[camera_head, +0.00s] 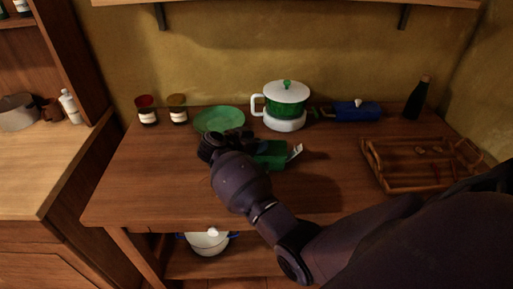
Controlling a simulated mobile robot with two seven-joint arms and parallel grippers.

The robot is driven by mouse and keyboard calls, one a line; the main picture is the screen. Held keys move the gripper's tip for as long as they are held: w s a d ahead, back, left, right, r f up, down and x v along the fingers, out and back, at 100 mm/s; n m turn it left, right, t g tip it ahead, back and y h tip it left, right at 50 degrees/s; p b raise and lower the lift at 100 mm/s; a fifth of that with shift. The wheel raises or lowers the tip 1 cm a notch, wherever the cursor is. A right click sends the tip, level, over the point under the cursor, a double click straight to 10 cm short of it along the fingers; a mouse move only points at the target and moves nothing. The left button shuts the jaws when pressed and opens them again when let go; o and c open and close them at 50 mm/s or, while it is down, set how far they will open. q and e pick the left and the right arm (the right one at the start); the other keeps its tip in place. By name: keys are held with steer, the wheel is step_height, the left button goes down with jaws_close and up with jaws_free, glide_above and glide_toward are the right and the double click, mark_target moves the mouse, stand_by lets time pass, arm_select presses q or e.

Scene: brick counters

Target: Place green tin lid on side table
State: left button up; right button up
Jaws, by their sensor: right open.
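My right arm reaches in from the right over the wooden table (130,190). Its gripper (228,139) is open, low over the table's middle. A round green dish-like piece (219,119) lies just behind it. A green box-shaped thing (272,153) with a pale tag is close to the gripper's right side, partly hidden by the gripper. I cannot tell which of these green things is the tin lid, or whether the gripper touches either. My left gripper is not in view.
Two jars (147,111) stand back left. A green-and-white pot (284,100), a blue roll-like thing (356,111) and a dark bottle (417,98) stand at the back. A wicker tray (376,178) is at right. A white pot (208,243) sits on the lower shelf. The table's front left is clear.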

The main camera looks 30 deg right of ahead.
steer(key=c, duration=0.9)
jaws_close()
